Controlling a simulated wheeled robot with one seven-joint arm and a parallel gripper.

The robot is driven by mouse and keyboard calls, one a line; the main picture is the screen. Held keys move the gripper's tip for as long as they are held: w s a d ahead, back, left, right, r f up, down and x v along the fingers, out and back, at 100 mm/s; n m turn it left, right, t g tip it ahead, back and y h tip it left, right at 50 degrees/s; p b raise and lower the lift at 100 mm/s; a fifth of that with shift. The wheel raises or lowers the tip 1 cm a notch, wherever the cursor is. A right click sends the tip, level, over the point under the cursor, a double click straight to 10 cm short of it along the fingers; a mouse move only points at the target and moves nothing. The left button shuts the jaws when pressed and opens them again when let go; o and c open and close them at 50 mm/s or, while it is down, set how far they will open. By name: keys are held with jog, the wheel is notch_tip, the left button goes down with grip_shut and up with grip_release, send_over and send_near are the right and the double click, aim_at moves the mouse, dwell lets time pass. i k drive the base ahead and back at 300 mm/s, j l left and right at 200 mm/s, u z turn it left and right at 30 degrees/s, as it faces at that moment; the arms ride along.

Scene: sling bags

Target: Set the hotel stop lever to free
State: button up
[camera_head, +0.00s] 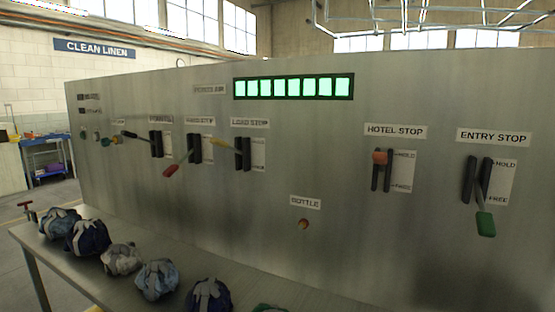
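The hotel stop lever (380,158) is on the grey metal panel, under the label HOTEL STOP (395,131). Its orange-red knob is at the top of a dark slotted bracket (376,180), level with the HOLD mark. The FREE mark is lower on the white plate (404,172) to its right. My gripper is not in view.
The entry stop lever (485,222), with a green knob, hangs low at the right. The load stop lever (218,142) and other levers are at the left. Several tied bags lie on the bench (110,290) below.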

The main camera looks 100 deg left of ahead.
aim_at(380, 158)
jog(key=u, duration=2.65)
